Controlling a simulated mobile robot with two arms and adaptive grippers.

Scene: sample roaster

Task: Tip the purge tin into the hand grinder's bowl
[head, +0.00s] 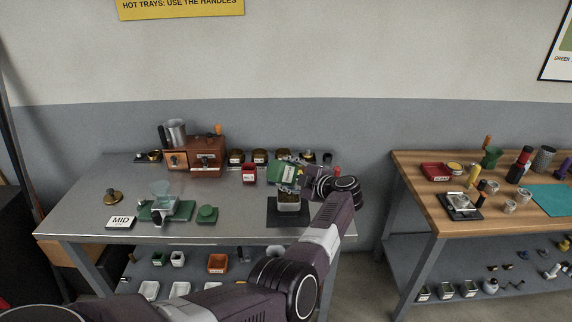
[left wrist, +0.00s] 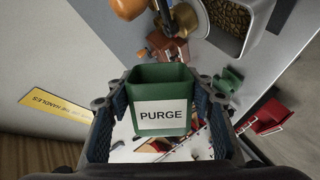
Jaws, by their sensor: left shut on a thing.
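My left gripper (head: 300,177) is shut on the green purge tin (head: 284,173), whose white PURGE label faces the left wrist view (left wrist: 160,115). The tin is held tilted in the air at the right side of the steel table, above or near a pale bin of beans (head: 289,206). Its contents cannot be made out. A clear bowl (head: 160,188) on a green base (head: 180,211), which looks like the hand grinder, stands at the table's left, well apart from the tin. My right gripper is not in view.
A wooden-bodied machine (head: 207,156) stands at the back of the steel table (head: 80,205). The table between bowl and bean bin is mostly clear.

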